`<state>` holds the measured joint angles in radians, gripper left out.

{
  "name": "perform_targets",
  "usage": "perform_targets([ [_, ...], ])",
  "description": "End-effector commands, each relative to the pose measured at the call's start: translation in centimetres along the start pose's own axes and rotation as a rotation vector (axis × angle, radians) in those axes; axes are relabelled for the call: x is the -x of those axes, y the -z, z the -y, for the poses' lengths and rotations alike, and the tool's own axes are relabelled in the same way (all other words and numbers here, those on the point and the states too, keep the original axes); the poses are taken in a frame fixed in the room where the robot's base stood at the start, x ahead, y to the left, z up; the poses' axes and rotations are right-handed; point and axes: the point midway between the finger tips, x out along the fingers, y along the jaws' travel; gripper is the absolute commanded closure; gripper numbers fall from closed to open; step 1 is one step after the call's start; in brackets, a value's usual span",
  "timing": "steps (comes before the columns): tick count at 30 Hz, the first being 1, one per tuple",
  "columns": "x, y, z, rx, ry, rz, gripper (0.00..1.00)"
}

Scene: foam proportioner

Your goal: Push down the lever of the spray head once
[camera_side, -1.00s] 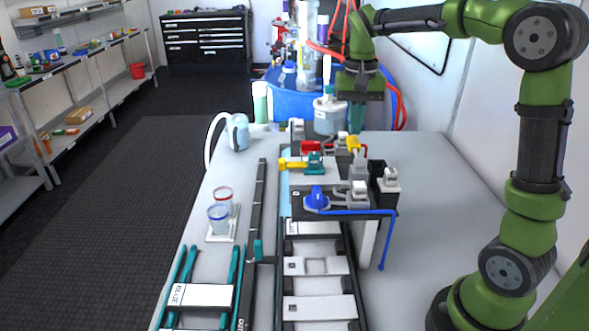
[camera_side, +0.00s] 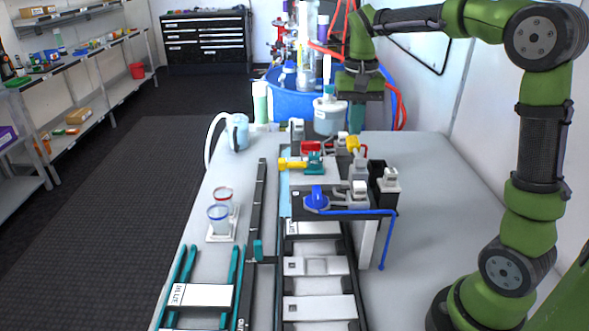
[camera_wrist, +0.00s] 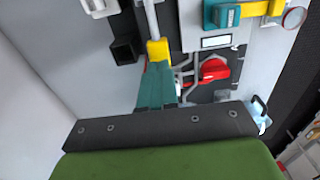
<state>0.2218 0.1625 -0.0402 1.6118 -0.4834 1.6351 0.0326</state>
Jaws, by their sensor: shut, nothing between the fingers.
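My gripper (camera_side: 357,125) points down over the back of the bench, with its teal fingers together and nothing between them. In the wrist view the fingertips (camera_wrist: 158,70) lie beside or over a yellow piece (camera_wrist: 158,50) at the end of a grey tube; I cannot tell whether they touch. The yellow piece also shows just below the fingers in the side view (camera_side: 353,144). A teal fitting (camera_side: 315,163) with a yellow barrel (camera_side: 291,163) lies to its left. I cannot tell for sure which part is the spray head's lever.
A red handle (camera_side: 311,147) is close to the fingers. A pale container (camera_side: 328,118) stands just left of the gripper. A blue knob (camera_side: 316,198) and a blue tube (camera_side: 382,245) are nearer the camera. The bench's right side is clear.

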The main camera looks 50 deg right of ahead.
Motion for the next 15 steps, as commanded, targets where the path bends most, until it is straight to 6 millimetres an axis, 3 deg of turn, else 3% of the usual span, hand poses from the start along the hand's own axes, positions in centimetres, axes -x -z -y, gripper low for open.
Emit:
perform_targets([
  [15,-1.5,0.0,0.0,0.001,-0.001,0.002,1.00],
])
